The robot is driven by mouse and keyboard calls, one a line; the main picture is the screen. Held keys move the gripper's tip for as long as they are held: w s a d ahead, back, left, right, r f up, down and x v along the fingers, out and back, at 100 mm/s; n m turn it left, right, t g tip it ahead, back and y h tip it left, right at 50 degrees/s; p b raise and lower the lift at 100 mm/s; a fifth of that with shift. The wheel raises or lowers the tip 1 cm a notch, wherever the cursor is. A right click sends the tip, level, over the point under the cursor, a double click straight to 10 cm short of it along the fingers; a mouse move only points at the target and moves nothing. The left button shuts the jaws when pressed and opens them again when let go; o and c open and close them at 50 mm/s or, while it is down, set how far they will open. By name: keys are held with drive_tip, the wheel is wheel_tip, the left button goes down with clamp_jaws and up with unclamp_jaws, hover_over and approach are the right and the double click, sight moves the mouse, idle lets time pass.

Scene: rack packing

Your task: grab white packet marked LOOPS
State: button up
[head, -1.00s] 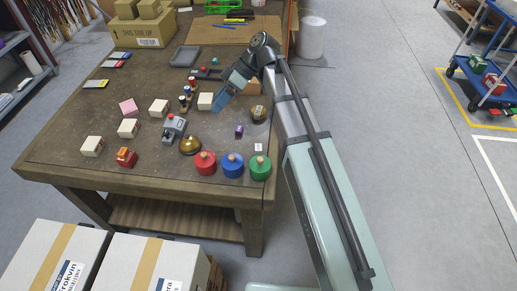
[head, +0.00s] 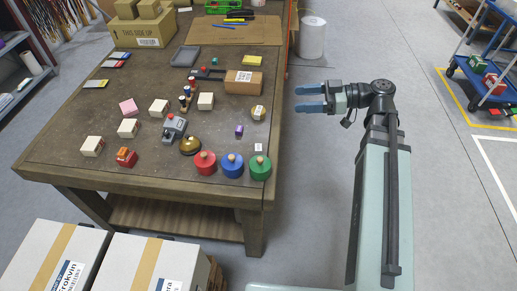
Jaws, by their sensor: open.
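Several small white packets lie on the table. One white packet (head: 205,101) is right of the dark pegs, and another white packet (head: 159,107) is further left. Two more are a white packet (head: 128,128) and a white packet (head: 92,146) near the left edge. Their markings are too small to read, so I cannot tell which says LOOPS. My gripper (head: 299,99) is open and empty, with blue fingers pointing left. It is off the right side of the table, apart from all the packets.
The wooden table (head: 60,155) also holds a brown box (head: 243,82), a brass dome (head: 190,145), a grey switch box (head: 174,127), and red (head: 205,163), blue (head: 232,166) and green (head: 260,168) knobbed cylinders at the front. A white roll (head: 312,38) stands beyond the table's right side.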

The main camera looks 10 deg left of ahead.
approach(258, 147)
drive_tip(key=shift+a+f, duration=0.35)
drive_tip(key=shift+a, duration=1.25)
drive_tip(key=shift+a+f, duration=0.35)
drive_tip(key=shift+a, duration=1.25)
drive_tip(key=shift+a+f, duration=0.3)
drive_tip(key=shift+a, duration=1.3)
drive_tip(key=c, duration=1.1)
